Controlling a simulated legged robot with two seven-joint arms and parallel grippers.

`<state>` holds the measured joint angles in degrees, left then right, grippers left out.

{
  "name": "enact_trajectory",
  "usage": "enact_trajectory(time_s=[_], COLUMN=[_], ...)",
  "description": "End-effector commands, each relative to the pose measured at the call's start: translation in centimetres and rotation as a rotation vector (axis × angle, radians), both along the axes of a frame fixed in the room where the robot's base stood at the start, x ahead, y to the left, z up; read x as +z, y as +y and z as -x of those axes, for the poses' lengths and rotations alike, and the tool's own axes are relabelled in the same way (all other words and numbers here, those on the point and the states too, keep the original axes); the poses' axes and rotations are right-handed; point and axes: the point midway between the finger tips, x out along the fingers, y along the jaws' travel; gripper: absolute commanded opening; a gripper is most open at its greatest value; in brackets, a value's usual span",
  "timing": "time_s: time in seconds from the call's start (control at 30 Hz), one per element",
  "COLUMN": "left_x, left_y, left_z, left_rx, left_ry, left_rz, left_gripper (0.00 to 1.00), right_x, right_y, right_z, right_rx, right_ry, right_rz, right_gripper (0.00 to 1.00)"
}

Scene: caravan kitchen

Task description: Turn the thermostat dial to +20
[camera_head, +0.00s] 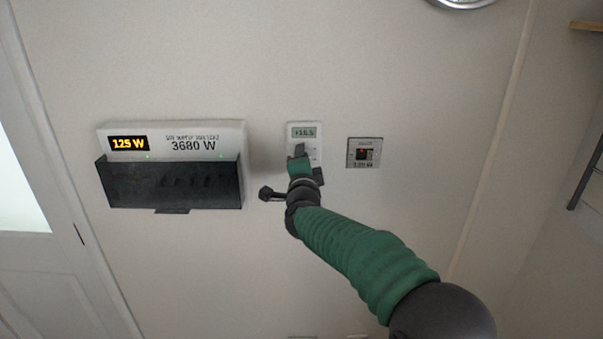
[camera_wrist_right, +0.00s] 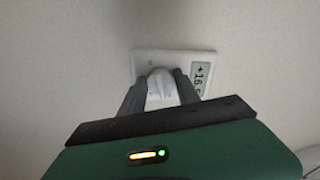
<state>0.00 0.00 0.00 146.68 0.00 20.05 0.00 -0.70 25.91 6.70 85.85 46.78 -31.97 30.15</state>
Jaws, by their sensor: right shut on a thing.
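The thermostat (camera_head: 304,131) is a white wall unit with a small display at its top. In the head view the display seems to read about +16.5; the last digit is hard to read. The right wrist view shows the thermostat (camera_wrist_right: 147,60) turned sideways, its display (camera_wrist_right: 201,73) partly covered and starting with +16. My right gripper (camera_head: 301,150) is at the thermostat's face. In the right wrist view its two dark fingers (camera_wrist_right: 160,88) are shut on the white dial (camera_wrist_right: 160,82), one on each side. My left gripper is not in view.
A small switch panel (camera_head: 364,153) with a red light is close on the right. The wall below is clear.

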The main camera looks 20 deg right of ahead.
Motion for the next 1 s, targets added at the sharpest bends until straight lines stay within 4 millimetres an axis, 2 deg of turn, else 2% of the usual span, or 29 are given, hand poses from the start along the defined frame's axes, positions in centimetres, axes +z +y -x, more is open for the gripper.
enact_trajectory(time_s=[0.03,0.4,0.7,1.0], left_x=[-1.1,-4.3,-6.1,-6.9], left_y=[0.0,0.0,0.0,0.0], left_z=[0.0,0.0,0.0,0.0], left_rx=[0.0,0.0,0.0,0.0], left_ry=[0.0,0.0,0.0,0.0], left_rz=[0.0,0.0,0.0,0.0], left_gripper=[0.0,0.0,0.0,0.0], right_x=[-0.8,-0.9,-1.0,-1.0], right_y=[-0.2,-0.2,-0.1,-0.1], right_z=[0.0,0.0,-0.1,-0.2], right_rx=[-0.003,-0.004,-0.004,-0.006], right_ry=[-0.01,-0.102,-0.162,-0.194], right_rz=[-0.044,-0.378,-0.602,-0.723], right_gripper=[0.0,0.0,0.0,0.0])
